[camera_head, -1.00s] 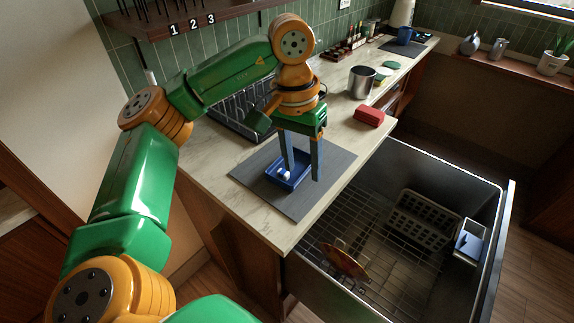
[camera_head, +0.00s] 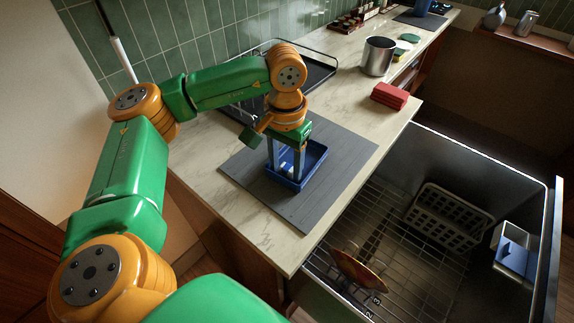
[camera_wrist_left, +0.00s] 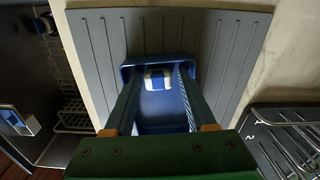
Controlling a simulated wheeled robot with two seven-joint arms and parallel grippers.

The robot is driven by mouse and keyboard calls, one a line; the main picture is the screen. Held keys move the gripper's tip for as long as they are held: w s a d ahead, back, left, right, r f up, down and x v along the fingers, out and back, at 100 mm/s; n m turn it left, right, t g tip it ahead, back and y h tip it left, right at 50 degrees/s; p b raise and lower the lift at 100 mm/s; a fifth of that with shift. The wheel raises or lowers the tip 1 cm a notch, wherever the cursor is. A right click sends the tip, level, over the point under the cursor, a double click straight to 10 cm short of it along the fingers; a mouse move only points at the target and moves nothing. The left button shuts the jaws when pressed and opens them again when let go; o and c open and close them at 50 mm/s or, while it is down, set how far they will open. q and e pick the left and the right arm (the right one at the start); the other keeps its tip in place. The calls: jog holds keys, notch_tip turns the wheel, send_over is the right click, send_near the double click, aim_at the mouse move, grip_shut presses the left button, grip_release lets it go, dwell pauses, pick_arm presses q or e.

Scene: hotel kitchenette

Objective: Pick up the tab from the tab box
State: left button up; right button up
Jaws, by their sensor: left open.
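The blue tab box (camera_head: 318,160) sits on the grey mat on the counter, open at the top. It also shows in the left wrist view (camera_wrist_left: 160,126). A small white and blue tab (camera_wrist_left: 157,79) lies inside it, near the far wall in the wrist view; in the head view only a white bit of it (camera_head: 286,168) shows between the fingers. My left gripper (camera_head: 285,176) is open and points down into the box. In the left wrist view its fingers (camera_wrist_left: 158,76) stand on either side of the tab, and I see no clear contact. My right gripper is not in view.
The grey mat (camera_head: 335,170) lies near the counter edge. A dish rack (camera_head: 318,72) stands behind, with red blocks (camera_head: 390,95) and a metal pot (camera_head: 378,56) to the right. An open dishwasher drawer (camera_head: 490,170) holding a basket (camera_head: 448,216) and a plate (camera_head: 358,270) is in front.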

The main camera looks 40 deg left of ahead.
pick_arm(q)
jog(key=shift+s+d+r, duration=0.15)
jog(key=shift+s, duration=0.05)
jog(key=c, duration=0.6)
grip_shut()
jog(key=shift+w, duration=0.1)
